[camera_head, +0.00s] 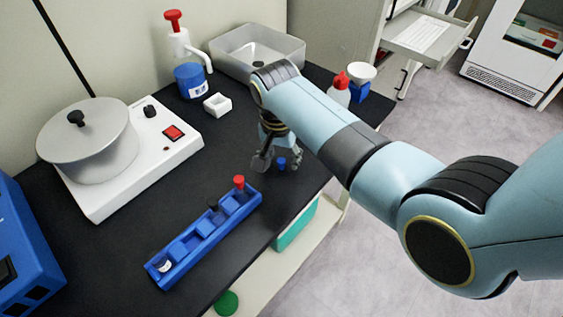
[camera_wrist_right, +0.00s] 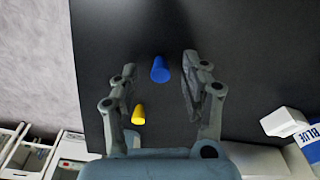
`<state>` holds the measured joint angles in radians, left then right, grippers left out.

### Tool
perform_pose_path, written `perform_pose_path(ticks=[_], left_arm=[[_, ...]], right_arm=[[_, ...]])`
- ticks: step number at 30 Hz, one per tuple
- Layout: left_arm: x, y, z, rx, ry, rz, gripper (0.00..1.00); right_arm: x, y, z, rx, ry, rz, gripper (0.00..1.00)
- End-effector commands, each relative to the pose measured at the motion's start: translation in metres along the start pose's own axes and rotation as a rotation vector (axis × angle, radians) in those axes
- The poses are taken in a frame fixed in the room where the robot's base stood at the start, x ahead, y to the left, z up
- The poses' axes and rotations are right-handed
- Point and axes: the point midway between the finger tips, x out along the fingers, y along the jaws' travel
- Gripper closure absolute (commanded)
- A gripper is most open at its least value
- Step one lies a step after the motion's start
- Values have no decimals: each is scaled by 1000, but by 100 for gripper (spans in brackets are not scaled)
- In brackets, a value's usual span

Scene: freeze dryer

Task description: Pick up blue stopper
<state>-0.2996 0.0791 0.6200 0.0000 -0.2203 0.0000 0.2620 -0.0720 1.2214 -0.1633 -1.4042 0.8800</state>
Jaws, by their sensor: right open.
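The blue stopper (camera_head: 281,163) stands on the black bench top near its right edge, just below my right gripper (camera_head: 274,158). In the right wrist view the blue stopper (camera_wrist_right: 159,69) shows between the two spread fingers of the right gripper (camera_wrist_right: 159,64), with gaps on both sides. The right gripper is open and points down, holding nothing. A yellow stopper (camera_wrist_right: 138,114) lies closer to the palm in the right wrist view, by the left finger; the head view does not show it clearly. My left gripper is not in view.
A blue rack (camera_head: 203,235) with a red-topped item (camera_head: 239,182) stands at the front. A white dish (camera_head: 217,104), metal basin (camera_head: 290,47), red-capped bottle (camera_head: 340,88) and stirrer device (camera_head: 125,165) surround the work area. The bench edge is close on the right.

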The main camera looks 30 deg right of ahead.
Motion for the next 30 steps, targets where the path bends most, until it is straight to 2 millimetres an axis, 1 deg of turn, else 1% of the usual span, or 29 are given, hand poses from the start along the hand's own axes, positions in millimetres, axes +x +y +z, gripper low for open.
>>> perform_pose_path(ticks=[2, 8, 17, 30], left_arm=[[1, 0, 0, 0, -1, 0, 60], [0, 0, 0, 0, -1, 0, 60], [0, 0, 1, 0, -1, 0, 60], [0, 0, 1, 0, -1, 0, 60]], right_arm=[[4, 0, 0, 0, 0, 0, 54], [4, 0, 0, 0, 0, 0, 54], [4, 0, 0, 0, 0, 0, 93], [1, 0, 0, 0, 1, -2, 94]])
